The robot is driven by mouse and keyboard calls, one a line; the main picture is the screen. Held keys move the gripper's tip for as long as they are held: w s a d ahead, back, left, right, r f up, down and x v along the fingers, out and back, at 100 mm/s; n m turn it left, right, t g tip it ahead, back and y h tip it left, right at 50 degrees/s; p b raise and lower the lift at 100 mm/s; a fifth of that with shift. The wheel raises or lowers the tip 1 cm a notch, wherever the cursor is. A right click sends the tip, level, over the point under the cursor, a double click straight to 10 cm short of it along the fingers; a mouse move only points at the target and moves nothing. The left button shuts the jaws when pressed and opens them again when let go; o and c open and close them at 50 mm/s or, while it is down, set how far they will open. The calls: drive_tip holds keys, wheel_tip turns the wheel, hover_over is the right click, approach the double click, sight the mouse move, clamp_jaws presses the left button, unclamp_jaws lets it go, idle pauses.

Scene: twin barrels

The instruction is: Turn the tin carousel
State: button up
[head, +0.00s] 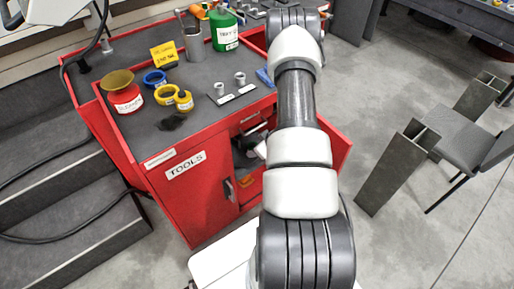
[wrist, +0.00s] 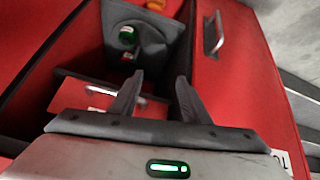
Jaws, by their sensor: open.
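In the wrist view a dark grey holder (wrist: 153,42), which looks like the tin carousel, sits inside the red cabinet. A green round tin (wrist: 127,36) is in it, and an orange item (wrist: 155,4) shows at the top edge. My gripper (wrist: 157,88) is open, with nothing between its fingers. It points toward the holder and appears short of it. In the head view the open cabinet bay (head: 247,152) is partly behind my arm. My gripper cannot be made out there, and the carousel is not clear.
The red cabinet (head: 200,205) bears a TOOLS label. A red door with a metal handle (wrist: 213,35) stands right of the fingers; a red drawer front (wrist: 90,94) lies left. Steps (head: 75,225) are left; a chair (head: 465,145) is right.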

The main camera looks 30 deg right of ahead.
drive_tip(key=m+t+b, duration=0.3)
drive_tip(key=t+b, duration=0.3)
drive_tip(key=b, duration=0.2)
approach(240, 138)
drive_tip(key=shift+h, duration=0.4)
drive_tip(key=b+x, duration=0.2)
drive_tip(key=x, duration=0.2)
drive_tip(key=b+x, duration=0.3)
drive_tip(key=shift+w+a+f, duration=0.25)
drive_tip(key=shift+w+f, duration=0.05)
drive_tip(key=shift+w+b, duration=0.35)
drive_tip(key=shift+w, duration=0.1)
clamp_jaws()
